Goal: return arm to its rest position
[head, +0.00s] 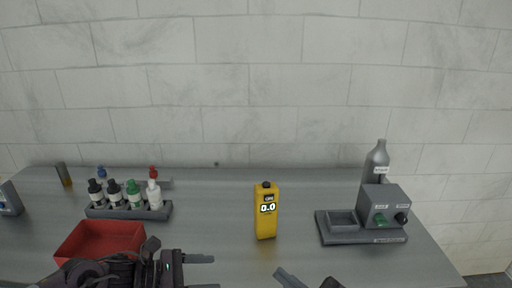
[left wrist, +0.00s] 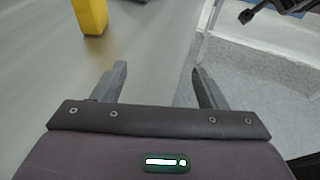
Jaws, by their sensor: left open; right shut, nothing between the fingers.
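My left gripper (head: 208,272) reaches in at the bottom of the head view, past the red tray, with its fingers pointing right. In the left wrist view its two fingers (left wrist: 160,70) are apart with nothing between them. My right gripper (head: 283,274) is at the bottom edge of the head view, mostly cut off by the frame. It is shut and empty. It stays near the table's front, to the right of my left gripper. Both grippers are apart from the objects on the table.
A yellow meter (head: 266,212) reading 0.0 stands mid-table. A grey device (head: 385,205) on a base and a grey bottle (head: 378,158) stand at the right. A bottle rack (head: 128,211) and a red tray (head: 100,240) are at the left. The grey table (head: 215,215) is clear between rack and meter.

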